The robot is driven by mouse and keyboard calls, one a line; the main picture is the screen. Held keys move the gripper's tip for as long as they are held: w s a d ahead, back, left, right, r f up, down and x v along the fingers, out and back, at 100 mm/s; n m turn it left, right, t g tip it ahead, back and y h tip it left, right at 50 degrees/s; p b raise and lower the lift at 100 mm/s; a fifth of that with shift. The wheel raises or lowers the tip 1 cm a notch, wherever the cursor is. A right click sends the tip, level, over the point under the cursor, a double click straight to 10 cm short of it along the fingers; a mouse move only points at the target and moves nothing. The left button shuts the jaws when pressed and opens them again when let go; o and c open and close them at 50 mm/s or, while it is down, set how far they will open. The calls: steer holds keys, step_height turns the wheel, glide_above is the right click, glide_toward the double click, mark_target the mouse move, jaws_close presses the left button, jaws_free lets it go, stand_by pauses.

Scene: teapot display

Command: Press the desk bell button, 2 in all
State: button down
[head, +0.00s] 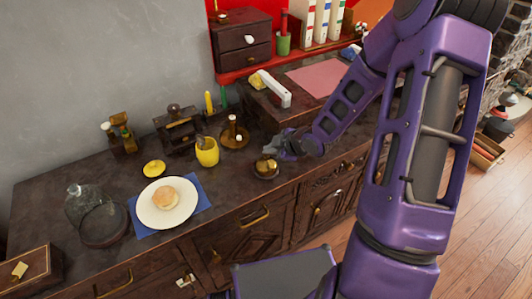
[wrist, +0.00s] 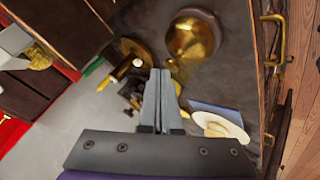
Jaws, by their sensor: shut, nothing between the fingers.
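The desk bell is a shiny gold dome (head: 265,168) on a dark round base, near the front edge of the dark counter in the head view. In the wrist view the gold dome (wrist: 195,42) is near the top, just beyond my fingertips. Its button is too small to make out clearly. My gripper (head: 272,148) is close to the bell, slightly behind it in the head view. In the wrist view my gripper's fingers (wrist: 160,74) are together with nothing between them. I cannot tell whether they touch the bell; they appear apart from it.
A yellow cup (head: 207,152) and a brown round stand with a bottle-like piece (head: 234,135) are left of the bell. A plate with a bun (head: 150,213) lies on a blue napkin farther left. A raised desk section (head: 268,107) stands behind. Bare counter lies around the bell.

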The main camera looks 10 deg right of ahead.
steer(key=shift+r, duration=0.55)
step_height(320, 180, up, 5)
steer(key=p, duration=0.5)
stand_by(0.6)
